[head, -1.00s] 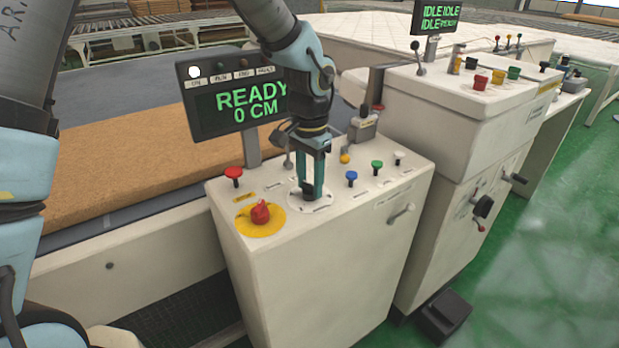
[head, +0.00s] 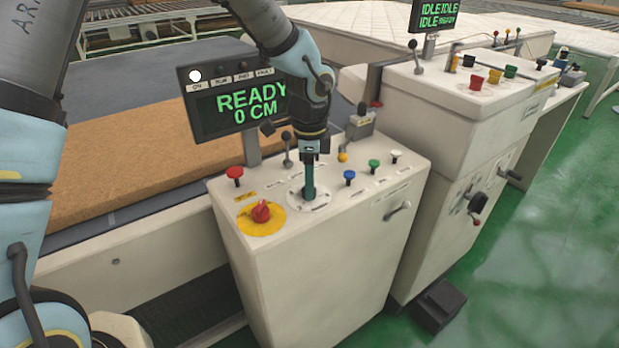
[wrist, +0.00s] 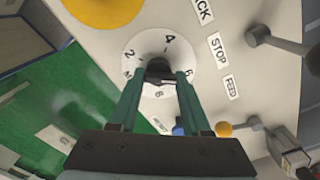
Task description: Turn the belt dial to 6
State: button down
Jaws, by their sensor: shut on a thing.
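The belt dial (head: 295,190) is a round white plate with a dark knob on top of the near white control console. In the wrist view the dial plate (wrist: 136,46) shows the numbers 2, 4, 6 and 8 around the dark knob (wrist: 158,68). My gripper (head: 309,196) points down onto the dial, its green fingers seen edge-on. In the wrist view my gripper (wrist: 160,78) has a finger on each side of the knob and is shut on it. The fingers cover part of the plate, and I cannot tell which number the knob points to.
A red knob on a yellow disc (head: 261,212) and a red button (head: 235,173) stand left of the dial. Blue (head: 349,176), green (head: 374,164) and white buttons stand right. A lever (head: 287,150) stands behind. The display (head: 238,100) reads READY 0 CM.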

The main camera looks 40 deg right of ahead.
jog(key=shift+m, duration=0.3)
dwell(0.4)
jog(key=shift+c, duration=1.8)
grip_release()
jog(key=shift+r, duration=0.1)
notch_tip(320, 180, up, 11)
jog(key=b, duration=0.2)
jog(key=shift+f, duration=0.2)
